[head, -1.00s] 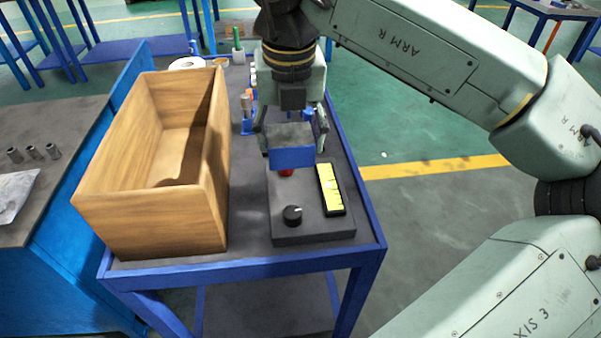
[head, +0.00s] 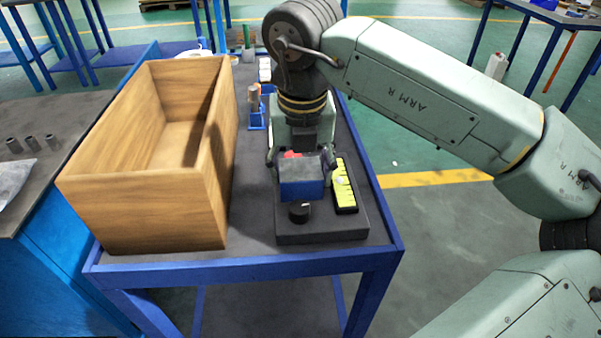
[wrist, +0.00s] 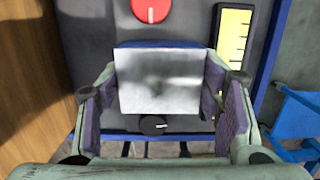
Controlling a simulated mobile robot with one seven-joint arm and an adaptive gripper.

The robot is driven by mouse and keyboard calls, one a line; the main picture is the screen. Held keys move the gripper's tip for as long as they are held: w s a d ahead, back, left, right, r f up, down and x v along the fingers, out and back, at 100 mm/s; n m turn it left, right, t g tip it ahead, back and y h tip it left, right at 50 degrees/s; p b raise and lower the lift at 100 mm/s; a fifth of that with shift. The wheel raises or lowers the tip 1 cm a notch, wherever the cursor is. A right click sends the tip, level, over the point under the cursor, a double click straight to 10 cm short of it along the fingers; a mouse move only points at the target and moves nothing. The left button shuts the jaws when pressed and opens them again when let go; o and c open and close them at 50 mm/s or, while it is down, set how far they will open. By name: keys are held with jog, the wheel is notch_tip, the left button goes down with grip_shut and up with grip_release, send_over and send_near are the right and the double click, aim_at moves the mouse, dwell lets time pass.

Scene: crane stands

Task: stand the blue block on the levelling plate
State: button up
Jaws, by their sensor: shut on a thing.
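The blue block (head: 302,188), with a grey top, is between the fingers of my gripper (head: 301,163). In the wrist view the grey top of the block (wrist: 160,82) sits between the two finger pads of my gripper (wrist: 160,98). The dark levelling plate (head: 350,226) lies at the cart's front right, with a black knob (head: 299,212), a yellow scale (head: 344,188) and a red knob (wrist: 151,9). The block appears upright over the plate, just behind the black knob. I cannot tell whether its underside touches the plate.
A tall open wooden box (head: 140,205) stands left of the plate on the blue-framed cart (head: 245,267). A small blue holder (head: 257,121) stands behind. A workbench (head: 55,115) with metal cylinders is at the left.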

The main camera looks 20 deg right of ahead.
aim_at(302, 176)
jog(key=shift+r, duration=0.1)
jog(key=o, duration=1.8)
jog(key=r+p, duration=0.2)
jog(key=r, duration=0.2)
jog(key=s+r+p, duration=0.1)
jog(key=r+p, duration=0.1)
jog(key=r, duration=0.2)
jog(key=r+p, duration=0.3)
jog(key=r, duration=0.1)
jog(key=shift+s+a, duration=0.25)
jog(key=shift+s, duration=0.15)
jog(key=shift+f, duration=0.1)
